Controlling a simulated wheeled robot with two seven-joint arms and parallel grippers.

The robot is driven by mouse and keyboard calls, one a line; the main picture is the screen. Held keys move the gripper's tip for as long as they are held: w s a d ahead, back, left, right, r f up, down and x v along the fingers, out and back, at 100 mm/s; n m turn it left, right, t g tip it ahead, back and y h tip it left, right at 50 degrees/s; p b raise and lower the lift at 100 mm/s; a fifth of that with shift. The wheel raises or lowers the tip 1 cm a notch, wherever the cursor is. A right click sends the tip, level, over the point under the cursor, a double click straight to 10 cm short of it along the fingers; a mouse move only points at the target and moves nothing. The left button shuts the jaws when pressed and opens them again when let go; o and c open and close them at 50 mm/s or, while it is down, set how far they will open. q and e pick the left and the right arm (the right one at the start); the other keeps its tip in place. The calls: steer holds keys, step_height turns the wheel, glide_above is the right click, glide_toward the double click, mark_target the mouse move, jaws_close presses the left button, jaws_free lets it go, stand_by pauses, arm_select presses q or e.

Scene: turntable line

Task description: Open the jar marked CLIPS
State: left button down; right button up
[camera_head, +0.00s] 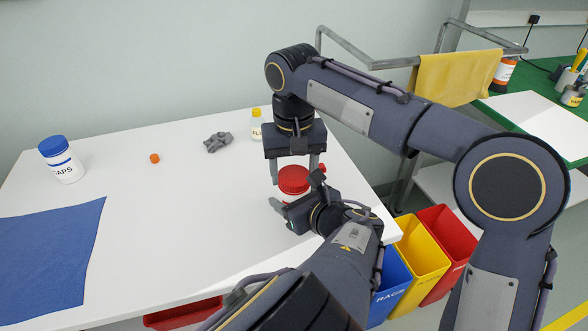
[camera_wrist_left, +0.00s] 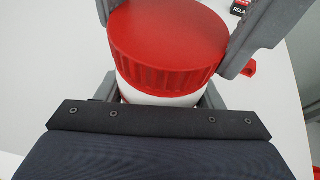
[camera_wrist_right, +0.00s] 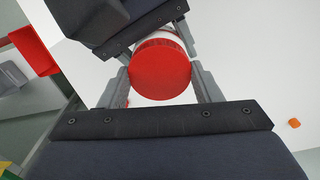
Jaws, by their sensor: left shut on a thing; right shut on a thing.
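A white jar with a ribbed red lid (camera_head: 293,179) stands near the right end of the white table; its label is hidden. The lid sits on the white body (camera_wrist_left: 150,97) in the left wrist view. My right gripper (camera_head: 297,172) comes down from above, shut on the lid, one finger on each side. The lid's top (camera_wrist_right: 160,70) fills the space between those fingers in the right wrist view. My left gripper (camera_head: 285,205) reaches in low from the front, shut around the jar's body below the lid. A blue-capped jar (camera_head: 62,160), its label ending in APS, stands far left.
On the table are a blue cloth (camera_head: 45,255), a small orange piece (camera_head: 154,158), a grey lump (camera_head: 217,142) and a yellow-capped bottle (camera_head: 256,125) behind my right gripper. Blue (camera_head: 390,290), yellow (camera_head: 420,255) and red bins (camera_head: 447,240) stand off the right edge. The table's middle is clear.

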mark_target(294, 175)
steer(key=n, duration=1.4)
steer(key=shift+r, duration=0.1)
steer(key=shift+r, duration=0.15)
steer(key=shift+r, duration=0.95)
steer(key=shift+r, duration=2)
arm_select(q)
steer(key=shift+c, duration=1.5)
jaws_free()
